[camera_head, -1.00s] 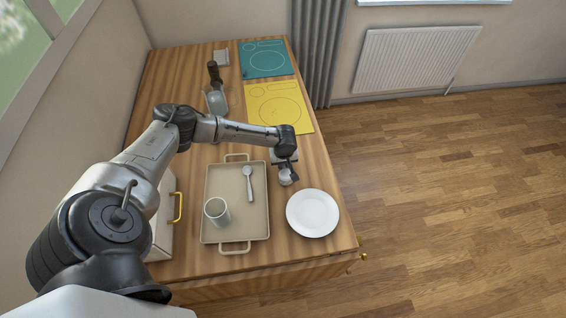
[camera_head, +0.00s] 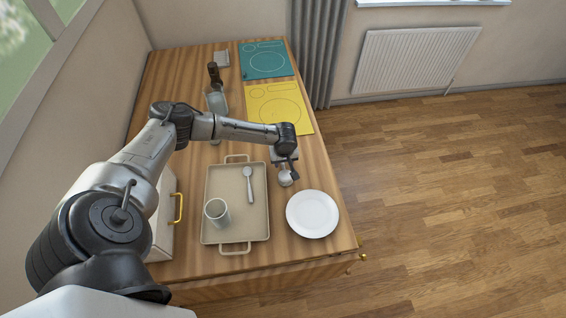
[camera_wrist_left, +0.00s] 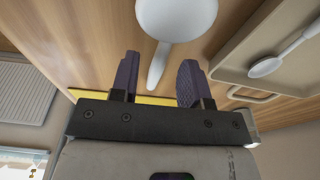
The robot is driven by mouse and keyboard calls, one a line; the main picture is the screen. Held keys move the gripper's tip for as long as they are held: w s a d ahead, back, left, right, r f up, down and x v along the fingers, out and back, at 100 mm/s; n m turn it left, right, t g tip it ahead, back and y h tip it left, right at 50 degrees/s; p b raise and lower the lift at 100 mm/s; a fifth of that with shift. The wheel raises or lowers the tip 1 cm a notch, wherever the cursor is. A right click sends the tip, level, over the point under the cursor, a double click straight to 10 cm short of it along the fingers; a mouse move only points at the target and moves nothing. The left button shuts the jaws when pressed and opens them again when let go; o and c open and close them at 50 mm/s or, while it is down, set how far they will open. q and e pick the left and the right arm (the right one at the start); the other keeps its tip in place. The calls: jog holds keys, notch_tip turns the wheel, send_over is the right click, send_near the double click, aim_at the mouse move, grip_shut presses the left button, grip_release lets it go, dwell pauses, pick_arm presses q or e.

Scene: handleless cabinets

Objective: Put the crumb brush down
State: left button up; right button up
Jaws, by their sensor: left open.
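My left gripper (camera_head: 290,172) is open, low over the table between the tray and the plate. A pale spoon-shaped thing with a round head (camera_head: 285,179) lies at its fingers. In the left wrist view its round head (camera_wrist_left: 176,16) is large at the top, and its thin handle reaches down between the spread fingers (camera_wrist_left: 158,82). No finger is seen closed on it. I cannot make out bristles on it. A dark-handled thing (camera_head: 214,74) with a pale, clear lower part lies farther back, partly hidden by my left arm; I cannot tell whether it is the crumb brush.
A beige tray (camera_head: 260,225) holds a cup (camera_head: 216,212) and a spoon (camera_head: 249,184). A white plate (camera_head: 312,214) is at the right front. A yellow mat (camera_head: 277,97) and a teal mat (camera_head: 266,62) lie behind. A white box with a yellow handle (camera_head: 179,208) stands left.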

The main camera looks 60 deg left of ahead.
aim_at(284, 167)
pick_arm(q)
notch_tip(284, 167, up, 10)
jog(key=d+p, duration=0.1)
jog(key=p, duration=0.1)
jog(key=shift+s+d, duration=0.2)
jog(key=shift+s, duration=0.05)
dwell(0.6)
